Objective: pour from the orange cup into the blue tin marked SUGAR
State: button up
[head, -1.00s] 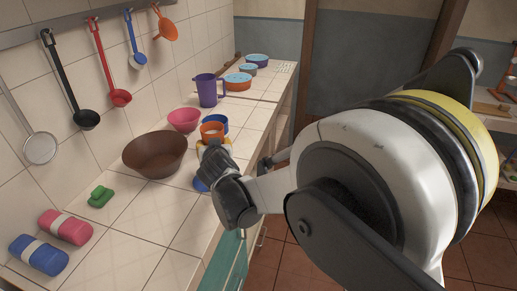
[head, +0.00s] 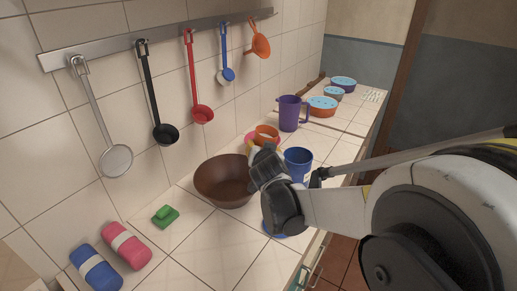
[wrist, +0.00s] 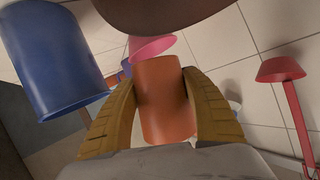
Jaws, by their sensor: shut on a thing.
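The orange cup (head: 267,131) is held by my gripper (head: 254,147), whose yellow fingers show on both sides of the cup (wrist: 165,100) in the wrist view. In the head view the cup appears above and left of the blue tin (head: 298,165), apart from it. The tin stands on the counter with its rim up; its label is not readable. In the wrist view the tin (wrist: 55,60) is at the upper left, clear of my fingers. What the cup holds is hidden.
A brown bowl (head: 222,182) stands left of my gripper, with a pink bowl (head: 250,138) partly hidden behind the cup. A purple jug (head: 290,112) stands farther back. A flat blue thing (head: 267,226) lies partly hidden under my wrist. Ladles hang on the wall, including a red one (head: 202,114).

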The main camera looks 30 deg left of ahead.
aim_at(272, 140)
jog(key=shift+m+y, duration=0.3)
jog(key=shift+m, duration=0.1)
jog(key=d+r+p, duration=0.1)
jog(key=w+d+r, duration=0.1)
jog(key=shift+w+d+r+p, duration=0.2)
jog(key=shift+d+r+p, duration=0.1)
jog(key=shift+r+p, duration=0.1)
jog(key=shift+d+f+m+y+b, duration=0.1)
jog(key=shift+f+m+y+b, duration=0.15)
jog(key=shift+m+y+b, duration=0.25)
jog(key=shift+s+a+f+m, duration=0.1)
jog(key=shift+a+f+m, duration=0.2)
jog(key=shift+m, duration=0.3)
jog(key=shift+a+r+m+y, duration=0.1)
jog(key=shift+r+m+y, duration=0.1)
jog(key=shift+m+y, duration=0.3)
jog(key=shift+a+r+m+g, duration=0.1)
jog(key=shift+r+m+g, duration=0.2)
jog(key=shift+r+m, duration=0.1)
jog(key=shift+s+f+m+y+b, duration=0.15)
jog(key=shift+f+m+y+b, duration=0.15)
jog(key=shift+y+b, duration=0.1)
jog(key=shift+m, duration=0.4)
jog(key=shift+a+r+m+y, duration=0.15)
jog(key=shift+r+m+y, duration=0.2)
jog(key=shift+y, duration=0.15)
jog(key=shift+r, duration=0.1)
